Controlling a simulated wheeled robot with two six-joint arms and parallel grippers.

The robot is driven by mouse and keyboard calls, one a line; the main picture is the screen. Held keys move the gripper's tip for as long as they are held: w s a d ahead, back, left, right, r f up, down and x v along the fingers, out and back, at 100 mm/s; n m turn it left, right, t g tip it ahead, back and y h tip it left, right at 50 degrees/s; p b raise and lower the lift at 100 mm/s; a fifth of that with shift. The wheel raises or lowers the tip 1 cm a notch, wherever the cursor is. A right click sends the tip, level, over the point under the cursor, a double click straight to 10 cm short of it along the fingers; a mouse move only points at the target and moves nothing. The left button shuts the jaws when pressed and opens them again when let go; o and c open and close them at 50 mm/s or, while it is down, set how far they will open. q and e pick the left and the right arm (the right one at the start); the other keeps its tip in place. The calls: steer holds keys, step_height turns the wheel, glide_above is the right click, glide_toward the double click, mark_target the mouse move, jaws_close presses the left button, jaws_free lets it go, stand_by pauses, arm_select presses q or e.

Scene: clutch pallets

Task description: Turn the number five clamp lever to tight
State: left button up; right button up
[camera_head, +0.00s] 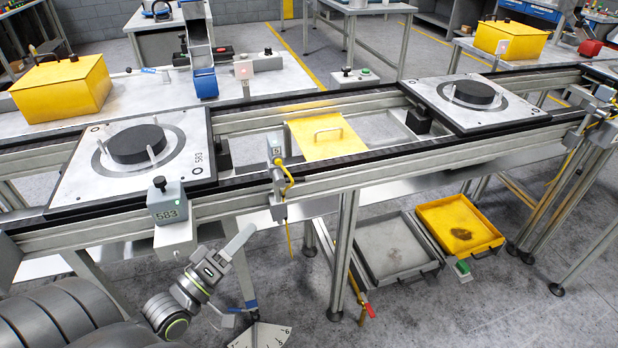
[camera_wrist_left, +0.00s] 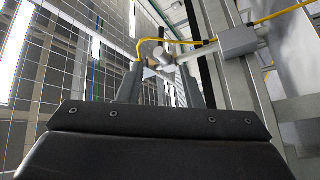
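My left gripper (camera_head: 236,243) is at the lower left of the head view, in front of the conveyor's near rail and below the grey box marked 583 (camera_head: 168,204). In the left wrist view its two dark fingers (camera_wrist_left: 161,85) stand apart, with a gap between them. Beyond the gap is a pale grey rounded fitting (camera_wrist_left: 162,60) with a yellow cable; I cannot tell whether it is a lever. No clamp lever marked five can be made out. A fan-shaped plate with small figures (camera_head: 262,335) lies low, below the gripper. My right gripper is not in view.
The conveyor rail (camera_head: 345,172) crosses the view. Pallets with black discs stand left (camera_head: 75,190) and right (camera_head: 515,121). A sensor bracket with yellow cable (camera_head: 277,178) sticks out from the rail. A red-handled valve (camera_head: 369,311) hangs near a leg. Grey (camera_head: 366,274) and yellow trays (camera_head: 428,212) sit below.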

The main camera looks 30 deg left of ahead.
mark_target(298, 180)
arm_select(q)
steer(key=p+x, duration=0.2)
steer(key=x, duration=1.5)
steer(key=shift+w+a+f, duration=0.1)
jaws_close()
